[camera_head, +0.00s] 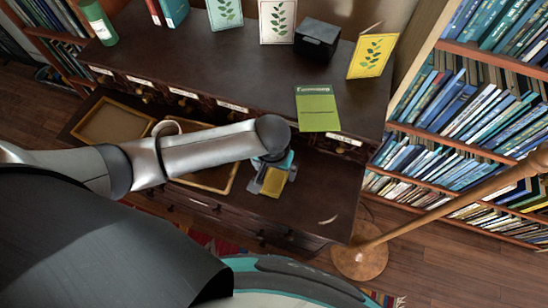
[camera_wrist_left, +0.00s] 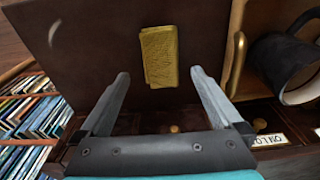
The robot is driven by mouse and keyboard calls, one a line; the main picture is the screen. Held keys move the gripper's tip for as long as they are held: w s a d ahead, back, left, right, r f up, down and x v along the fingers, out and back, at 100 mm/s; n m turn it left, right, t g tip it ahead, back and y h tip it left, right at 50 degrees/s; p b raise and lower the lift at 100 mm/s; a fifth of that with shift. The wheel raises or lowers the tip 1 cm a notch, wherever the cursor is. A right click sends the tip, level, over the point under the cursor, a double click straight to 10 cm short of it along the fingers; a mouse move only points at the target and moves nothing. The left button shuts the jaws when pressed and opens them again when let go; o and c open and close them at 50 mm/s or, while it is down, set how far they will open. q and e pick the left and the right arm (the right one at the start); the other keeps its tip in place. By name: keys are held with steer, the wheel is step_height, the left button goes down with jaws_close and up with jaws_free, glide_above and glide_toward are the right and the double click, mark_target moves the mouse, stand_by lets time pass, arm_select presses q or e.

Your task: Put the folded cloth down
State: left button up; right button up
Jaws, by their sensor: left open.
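The folded cloth (camera_wrist_left: 159,56) is a small mustard-yellow rectangle lying flat on the dark wooden ledge (camera_wrist_left: 100,45). In the head view the cloth (camera_head: 273,184) shows partly, just below my left gripper (camera_head: 275,175). In the left wrist view my left gripper (camera_wrist_left: 160,75) has its two fingers spread wide, with clear gaps on both sides of the cloth. Neither finger touches it. The gripper is open and empty above the ledge. My right gripper is not in view.
A wooden tray (camera_head: 222,184) lies left of the cloth, with a dark mug (camera_wrist_left: 283,62) near it. A green leaflet (camera_head: 317,108) lies on the upper counter. A wooden stand (camera_head: 360,258) is at right. The ledge right of the cloth is mostly clear.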

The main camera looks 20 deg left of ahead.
mark_target(274, 183)
arm_select(q)
steer(key=r, duration=0.3)
steer(key=r+p, duration=0.1)
steer(key=r, duration=0.1)
steer(key=shift+s+r, duration=0.15)
steer(key=shift+s, duration=0.15)
